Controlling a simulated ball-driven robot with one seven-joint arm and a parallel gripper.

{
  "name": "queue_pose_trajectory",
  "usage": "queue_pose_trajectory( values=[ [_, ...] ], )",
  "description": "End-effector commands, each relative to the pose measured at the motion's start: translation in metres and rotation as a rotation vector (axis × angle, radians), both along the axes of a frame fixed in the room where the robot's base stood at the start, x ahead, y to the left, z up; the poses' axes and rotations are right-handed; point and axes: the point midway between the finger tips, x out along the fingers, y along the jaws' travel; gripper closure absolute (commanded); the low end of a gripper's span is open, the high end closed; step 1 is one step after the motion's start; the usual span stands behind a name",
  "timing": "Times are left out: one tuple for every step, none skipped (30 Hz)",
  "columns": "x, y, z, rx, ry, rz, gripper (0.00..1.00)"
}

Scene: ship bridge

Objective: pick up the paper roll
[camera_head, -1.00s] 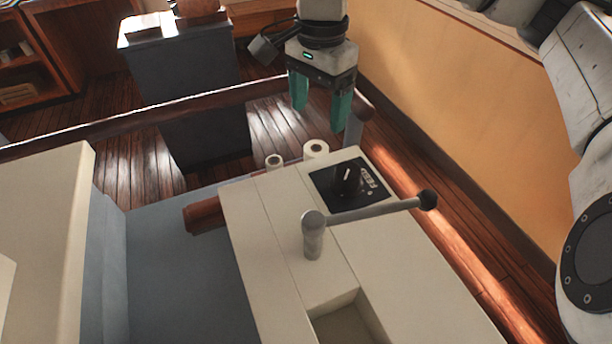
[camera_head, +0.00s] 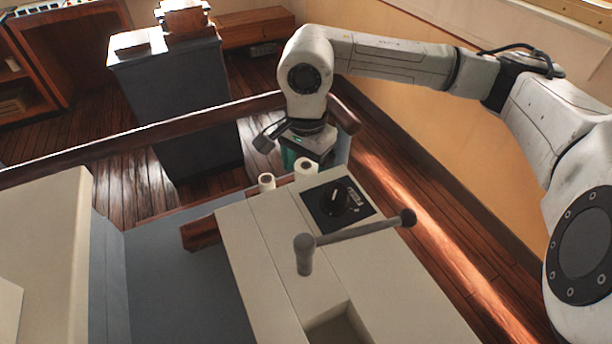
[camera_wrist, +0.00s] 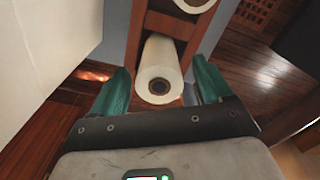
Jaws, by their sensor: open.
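Two white paper rolls stand at the far end of the cream console: a smaller-looking one on the left (camera_head: 266,182) and one on the right (camera_head: 306,169). My gripper (camera_head: 297,156) is low behind them, its teal fingers mostly hidden. In the wrist view, one paper roll (camera_wrist: 158,72) with a dark hollow core lies between the open teal fingers of my gripper (camera_wrist: 160,84), one finger on each side. I see no clear contact, and cannot tell which roll it is. Part of another roll (camera_wrist: 194,4) shows at the top edge.
The console (camera_head: 262,250) carries a black dial panel (camera_head: 338,204) and a grey lever with a dark knob (camera_head: 358,232) close to the rolls. A wooden rail (camera_head: 120,137) runs behind. A grey cabinet (camera_head: 175,100) stands farther back, and an orange wall (camera_head: 440,150) is at right.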

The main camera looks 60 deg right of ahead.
Motion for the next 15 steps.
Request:
queue_pose_trajectory(
  values=[
    [-0.0001, 0.0004, -0.0030, 0.002, 0.001, 0.000, 0.22],
    [-0.0003, 0.0003, -0.0049, 0.001, 0.001, 0.000, 0.22],
    [-0.0002, 0.0002, -0.0069, 0.000, 0.000, 0.000, 0.22],
    [-0.0002, 0.0001, -0.0077, 0.000, 0.000, 0.000, 0.22],
    [-0.0002, 0.0000, -0.0082, 0.000, 0.000, 0.000, 0.22],
    [-0.0002, -0.0001, -0.0084, -0.001, 0.000, 0.000, 0.22],
    [-0.0001, -0.0001, -0.0084, -0.001, 0.000, 0.000, 0.22],
    [-0.0001, -0.0001, -0.0083, -0.001, 0.000, 0.000, 0.22],
    [-0.0001, -0.0002, -0.0083, -0.001, 0.000, 0.000, 0.22],
    [-0.0001, -0.0002, -0.0082, -0.001, 0.000, 0.000, 0.23],
    [-0.0001, -0.0002, -0.0082, -0.001, 0.000, 0.000, 0.26],
    [-0.0001, -0.0002, -0.0081, -0.001, 0.000, 0.000, 0.30],
    [-0.0001, -0.0002, -0.0081, -0.001, 0.000, 0.000, 0.32],
    [-0.0001, -0.0002, -0.0080, -0.001, 0.000, 0.000, 0.35],
    [-0.0001, -0.0002, -0.0080, -0.001, 0.000, 0.000, 0.39]
  ],
)
